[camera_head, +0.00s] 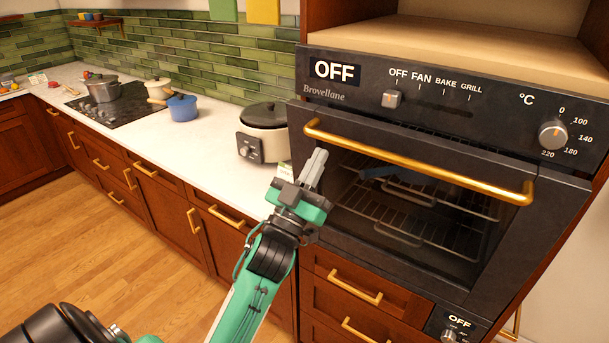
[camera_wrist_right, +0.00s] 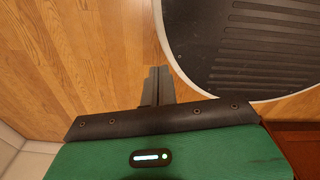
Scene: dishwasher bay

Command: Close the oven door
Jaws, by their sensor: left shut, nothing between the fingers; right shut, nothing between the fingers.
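The black oven door (camera_head: 345,235) has a glass window and a long gold bar handle (camera_head: 420,165) across its top. It stands nearly upright under the control panel. Wire racks show inside, with a blue item (camera_head: 378,172) that is partly hidden. My left gripper (camera_head: 316,160) is shut and empty, in front of the door's left part, just below the handle's left end. My right gripper (camera_wrist_right: 158,82) is shut and empty over the wooden floor in the right wrist view.
The control panel (camera_head: 455,100) with two knobs sits above the door, and wooden drawers (camera_head: 350,290) below. A rice cooker (camera_head: 263,133) stands on the white counter (camera_head: 205,135) left of the oven. Pots stand farther along. The floor (camera_head: 125,260) at left is clear.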

